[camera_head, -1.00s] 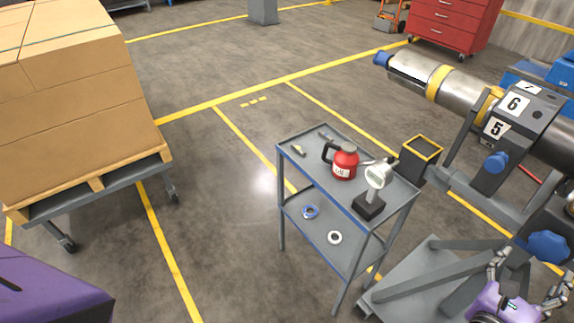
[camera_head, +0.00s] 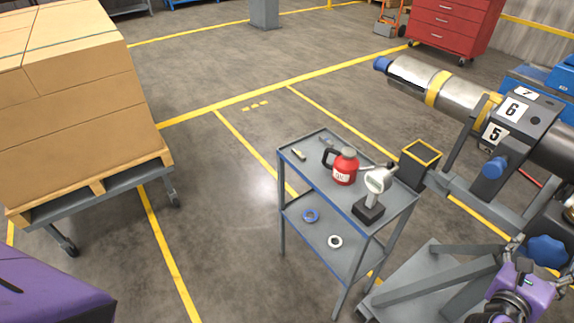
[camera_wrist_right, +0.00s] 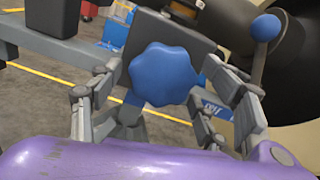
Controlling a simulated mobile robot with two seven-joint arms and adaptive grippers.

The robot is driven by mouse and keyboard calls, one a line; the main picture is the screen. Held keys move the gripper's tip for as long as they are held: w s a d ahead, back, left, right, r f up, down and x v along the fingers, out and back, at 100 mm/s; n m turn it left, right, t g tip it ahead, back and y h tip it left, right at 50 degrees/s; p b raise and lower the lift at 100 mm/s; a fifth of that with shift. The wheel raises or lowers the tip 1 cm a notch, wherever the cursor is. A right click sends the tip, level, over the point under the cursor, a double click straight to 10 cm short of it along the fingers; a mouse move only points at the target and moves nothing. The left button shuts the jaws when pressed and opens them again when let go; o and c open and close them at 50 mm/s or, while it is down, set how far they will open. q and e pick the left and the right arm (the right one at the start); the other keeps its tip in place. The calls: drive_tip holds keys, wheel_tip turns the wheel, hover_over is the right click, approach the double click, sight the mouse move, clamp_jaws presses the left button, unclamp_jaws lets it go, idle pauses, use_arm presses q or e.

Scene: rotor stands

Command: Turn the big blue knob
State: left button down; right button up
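The big blue knob (camera_head: 547,251) is a lobed disc on the grey rotor stand (camera_head: 432,285) at the lower right of the head view. In the right wrist view, the knob (camera_wrist_right: 163,75) fills the middle, facing the camera. In the head view my purple right wrist is just below the knob. My left gripper is out of view; only a purple arm part shows at lower left.
A grey cart (camera_head: 312,172) with a red can (camera_head: 345,168) stands left of the stand. A blue ball-ended lever (camera_wrist_right: 266,27) is right of the big knob. Open floor lies left of the cart.

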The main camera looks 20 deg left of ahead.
drive_tip(key=c, duration=1)
drive_tip(key=shift+m, duration=0.4)
drive_tip(key=m, duration=0.5)
drive_tip(key=shift+a+m, duration=0.1)
drive_tip(key=shift+m, duration=0.2)
drive_tip(key=m+b, duration=0.1)
drive_tip(key=m, duration=0.5)
drive_tip(key=shift+r, duration=0.15)
drive_tip(key=m+b, duration=0.1)
drive_tip(key=m, duration=0.2)
drive_tip(key=shift+m, duration=0.4)
drive_tip(key=m, duration=0.3)
drive_tip(key=shift+r+m+b, duration=0.1)
drive_tip(key=shift+m+b, duration=0.25)
drive_tip(key=shift+m, duration=0.05)
drive_tip(key=m, duration=0.3)
drive_tip(key=shift+r+m, duration=0.15)
drive_tip(key=shift+m, duration=1.75)
